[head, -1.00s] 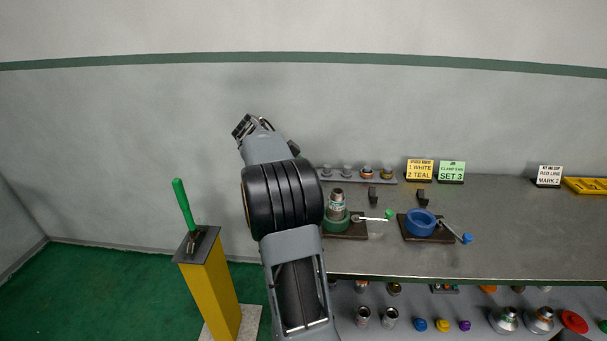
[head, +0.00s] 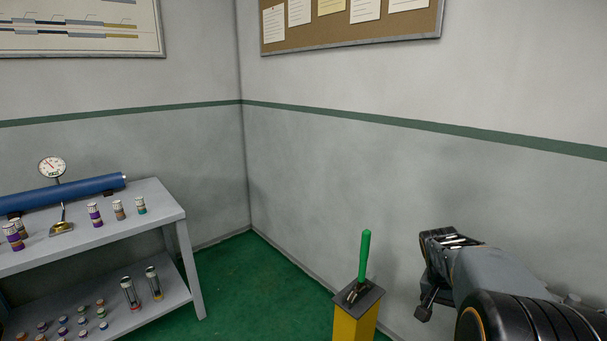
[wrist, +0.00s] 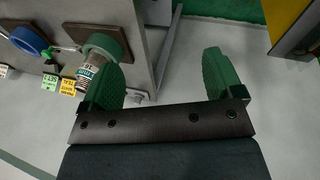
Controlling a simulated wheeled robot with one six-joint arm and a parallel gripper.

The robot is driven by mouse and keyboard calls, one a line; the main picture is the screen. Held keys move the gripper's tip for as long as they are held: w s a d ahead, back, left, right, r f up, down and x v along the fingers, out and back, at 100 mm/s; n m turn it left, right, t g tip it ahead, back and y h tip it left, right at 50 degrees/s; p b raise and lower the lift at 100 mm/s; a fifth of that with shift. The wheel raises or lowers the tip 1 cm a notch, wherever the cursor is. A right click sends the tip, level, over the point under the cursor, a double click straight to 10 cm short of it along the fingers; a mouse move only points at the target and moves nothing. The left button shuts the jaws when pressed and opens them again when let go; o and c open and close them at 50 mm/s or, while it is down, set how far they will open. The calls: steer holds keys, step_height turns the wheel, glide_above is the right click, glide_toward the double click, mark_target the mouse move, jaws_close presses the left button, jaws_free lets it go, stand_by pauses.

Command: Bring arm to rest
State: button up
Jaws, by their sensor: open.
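My gripper (wrist: 160,78) is open and empty, its two green fingers spread apart in the wrist view. In the head view my arm's end (head: 448,242) is raised at the lower right, in front of the wall; its fingertips cannot be made out there. In the wrist view a green round vise (wrist: 108,46) holds a metal threaded fitting (wrist: 88,72) beyond the left finger, which partly covers them. Whether finger and fitting touch cannot be told; the bench looks well beyond the gripper.
A blue vise (wrist: 28,40) is on the same bench. A green-handled lever (head: 364,256) stands on a yellow post (head: 355,325) left of my arm. A grey shelf table (head: 150,205) with small fittings and a blue pipe (head: 85,190) stands at far left. Green floor between is clear.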

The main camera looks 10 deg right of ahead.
steer(key=s+a+r+n+t+y+p, duration=0.1)
steer(key=s+a+r+n, duration=0.1)
steer(key=a, duration=0.5)
steer(key=s+a+r+n+t+y+p, duration=0.1)
steer(key=s+a+r+n+t+p, duration=0.1)
steer(key=a, duration=0.5)
steer(key=s+a+r+n+t+y+p, duration=0.1)
steer(key=s+a+r+n, duration=0.1)
steer(key=s+a+n, duration=0.2)
steer(key=a+n, duration=0.1)
steer(key=a, duration=0.2)
steer(key=shift+s+t+p, duration=0.35)
steer(key=shift+t, duration=0.05)
steer(key=shift+a+r+n, duration=0.25)
steer(key=shift+a+n, duration=0.05)
steer(key=shift+c, duration=0.2)
